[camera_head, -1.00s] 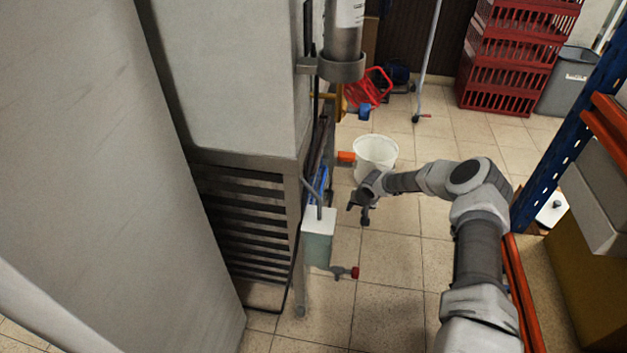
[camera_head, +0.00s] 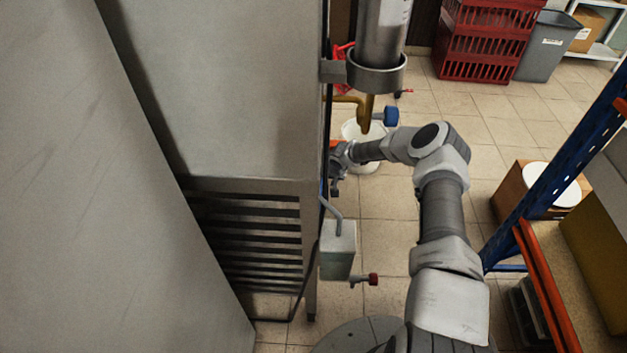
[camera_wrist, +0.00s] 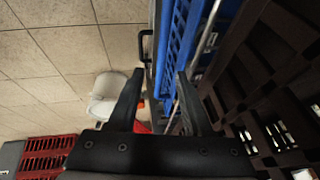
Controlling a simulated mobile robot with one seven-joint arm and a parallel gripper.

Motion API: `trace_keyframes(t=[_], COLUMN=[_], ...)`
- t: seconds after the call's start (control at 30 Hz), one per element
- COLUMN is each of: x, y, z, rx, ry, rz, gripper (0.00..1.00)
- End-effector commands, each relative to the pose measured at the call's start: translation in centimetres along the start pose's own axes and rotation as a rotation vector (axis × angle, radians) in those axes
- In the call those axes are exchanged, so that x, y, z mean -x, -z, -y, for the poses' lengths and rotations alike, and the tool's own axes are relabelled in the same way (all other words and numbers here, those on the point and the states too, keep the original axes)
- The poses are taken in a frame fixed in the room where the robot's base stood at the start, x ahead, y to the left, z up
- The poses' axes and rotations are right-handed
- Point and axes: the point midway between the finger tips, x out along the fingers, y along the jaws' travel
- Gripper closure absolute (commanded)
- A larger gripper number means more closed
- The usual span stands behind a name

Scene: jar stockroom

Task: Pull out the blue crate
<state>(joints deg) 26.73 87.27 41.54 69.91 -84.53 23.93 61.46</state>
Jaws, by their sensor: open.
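The blue crate (camera_wrist: 176,45) shows in the wrist view as a long slatted blue wall running up from between my fingers. A black handle-like loop (camera_wrist: 143,46) sticks out at its left side. My gripper (camera_wrist: 158,88) is open, its two dark fingers apart on either side of the crate's near end. Nothing is clearly held, and I cannot tell whether a finger touches the crate. In the head view my gripper (camera_head: 337,183) is close against the grey machine's side, and the machine hides nearly all of the crate.
The grey machine (camera_head: 230,90) fills the left. A small box with a red-handled tap (camera_head: 338,250) juts from it. A white bucket (camera_head: 365,160) stands on the floor behind my arm. A blue and orange rack (camera_head: 545,150) is close on the right. Red stacked crates (camera_head: 485,40) stand behind.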

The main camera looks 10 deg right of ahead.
Motion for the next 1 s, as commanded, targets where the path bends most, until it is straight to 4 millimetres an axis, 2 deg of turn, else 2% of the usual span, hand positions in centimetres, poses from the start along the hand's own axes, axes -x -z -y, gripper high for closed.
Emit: trace_keyframes(t=[0.13, 0.27, 0.5, 0.7, 1.0], x=[-0.3, -1.4, -4.9, -6.9, -7.5], y=[-0.1, -0.1, -0.3, -0.2, -0.1], z=[0.0, 0.0, 0.0, 0.0, 0.0], rx=[-0.001, -0.002, -0.003, -0.002, 0.0], ry=[0.0, 0.002, 0.001, 0.001, -0.001], rz=[0.001, 0.0, 0.001, 0.0, 0.001], gripper=[0.5, 0.5, 0.5, 0.5, 0.5])
